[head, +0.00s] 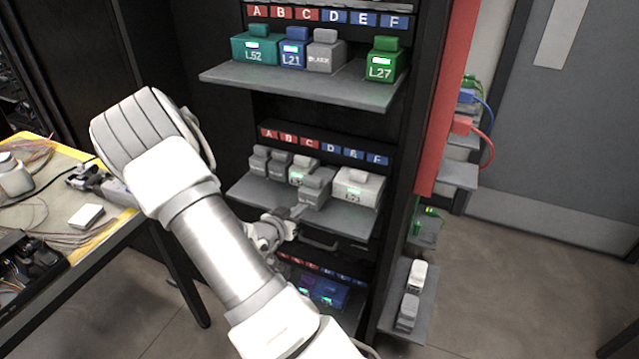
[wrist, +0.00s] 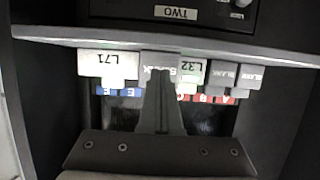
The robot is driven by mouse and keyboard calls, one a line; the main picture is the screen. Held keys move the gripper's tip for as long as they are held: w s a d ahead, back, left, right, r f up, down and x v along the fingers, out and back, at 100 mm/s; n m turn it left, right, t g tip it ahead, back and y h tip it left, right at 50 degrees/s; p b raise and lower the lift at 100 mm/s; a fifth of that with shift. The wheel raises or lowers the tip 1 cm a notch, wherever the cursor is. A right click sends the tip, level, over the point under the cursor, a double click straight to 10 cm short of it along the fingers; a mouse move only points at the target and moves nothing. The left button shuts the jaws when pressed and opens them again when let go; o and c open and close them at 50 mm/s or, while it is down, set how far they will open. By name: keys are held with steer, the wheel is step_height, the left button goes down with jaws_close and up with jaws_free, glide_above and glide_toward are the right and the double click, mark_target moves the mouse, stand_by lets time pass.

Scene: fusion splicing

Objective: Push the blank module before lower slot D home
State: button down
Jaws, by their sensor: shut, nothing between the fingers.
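The grey blank module (head: 314,189) stands on the middle shelf before the blue D label, farther forward than the modules beside it. It also shows in the wrist view (wrist: 151,62), upside down and partly covered by my fingers. My gripper (head: 299,211) is shut and empty, with its fingertips at the front of this blank module. In the wrist view the fingertips (wrist: 161,74) overlap the module's face; I cannot tell if they touch it. The slot behind the module is hidden.
On the same shelf (head: 345,218), the white L71 module (head: 357,187) stands to the right, and the L32 module (wrist: 192,72) and two grey blanks stand to the left. An upper shelf (head: 300,84) with several modules overhangs. A lower row holds blue modules (head: 325,291).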

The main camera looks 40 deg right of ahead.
mark_target(314, 189)
steer(key=shift+w+d+b, duration=0.4)
steer(key=shift+w+d, duration=0.2)
steer(key=shift+d, duration=0.9)
steer(key=shift+w+d+b, duration=0.35)
steer(key=shift+w+d, duration=0.3)
steer(key=shift+d, duration=0.8)
steer(key=shift+w+d+b, duration=0.4)
steer(key=shift+w+d, duration=0.2)
steer(key=shift+d, duration=0.9)
steer(key=shift+s+a+p, duration=0.15)
steer(key=shift+s+a, duration=0.4)
steer(key=shift+a, duration=0.7)
steer(key=shift+s+a+p, duration=0.2)
steer(key=shift+s+a, duration=0.3)
steer(key=shift+a, duration=0.8)
steer(key=shift+s+a+p, duration=0.15)
steer(key=shift+s+a, duration=0.4)
steer(key=shift+a, duration=0.7)
